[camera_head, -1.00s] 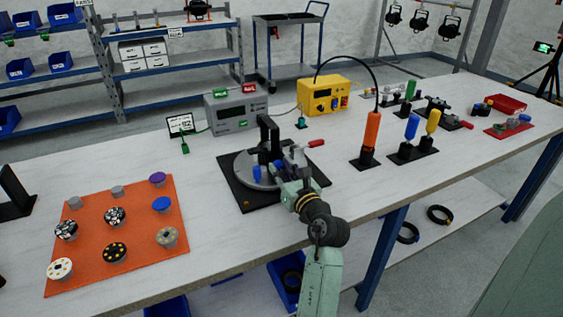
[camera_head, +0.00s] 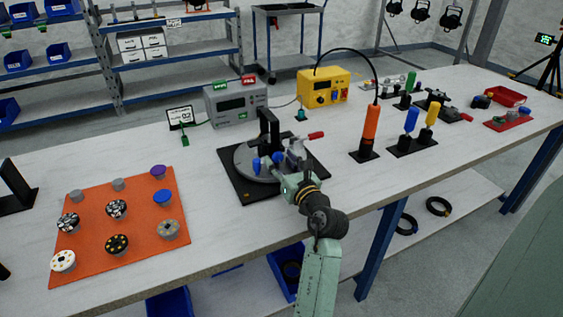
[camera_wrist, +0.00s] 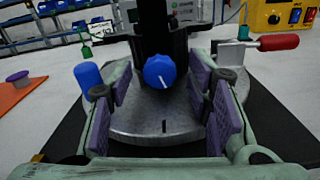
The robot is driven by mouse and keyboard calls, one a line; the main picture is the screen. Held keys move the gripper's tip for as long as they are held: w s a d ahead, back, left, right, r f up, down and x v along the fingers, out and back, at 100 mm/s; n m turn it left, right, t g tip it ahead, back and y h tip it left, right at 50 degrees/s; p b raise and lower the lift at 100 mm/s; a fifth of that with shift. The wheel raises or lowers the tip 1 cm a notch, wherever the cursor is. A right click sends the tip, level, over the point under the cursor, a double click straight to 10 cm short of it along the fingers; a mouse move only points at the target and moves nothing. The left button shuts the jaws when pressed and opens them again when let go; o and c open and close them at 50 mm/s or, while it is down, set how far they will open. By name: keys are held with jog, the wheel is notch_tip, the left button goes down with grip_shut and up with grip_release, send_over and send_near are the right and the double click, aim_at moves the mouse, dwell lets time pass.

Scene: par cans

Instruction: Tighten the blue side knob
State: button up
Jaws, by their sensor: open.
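The blue side knob (camera_wrist: 160,72), round with a white line on its face, sits low on the black upright bracket (camera_wrist: 153,22) in the middle of the wrist view. It also shows in the head view (camera_head: 279,158). My gripper (camera_wrist: 160,92) is open, its purple pads left and right of the knob's line; no contact shows. In the head view my gripper (camera_head: 285,174) is at the near side of the fixture. The bracket stands on a round grey turntable (camera_wrist: 150,125) on a black base (camera_head: 240,190).
A blue capsule-shaped grip (camera_wrist: 88,75) stands close to my left finger. A red-handled clamp (camera_wrist: 275,42) is at the right. An orange mat (camera_head: 90,210) with several knobs lies left; an orange screwdriver (camera_head: 371,128) stands right. Bare tabletop (camera_head: 230,225) lies in front.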

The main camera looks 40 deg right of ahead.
jog(key=shift+s, duration=0.1)
jog(key=v, duration=1.2)
jog(key=shift+f, duration=0.1)
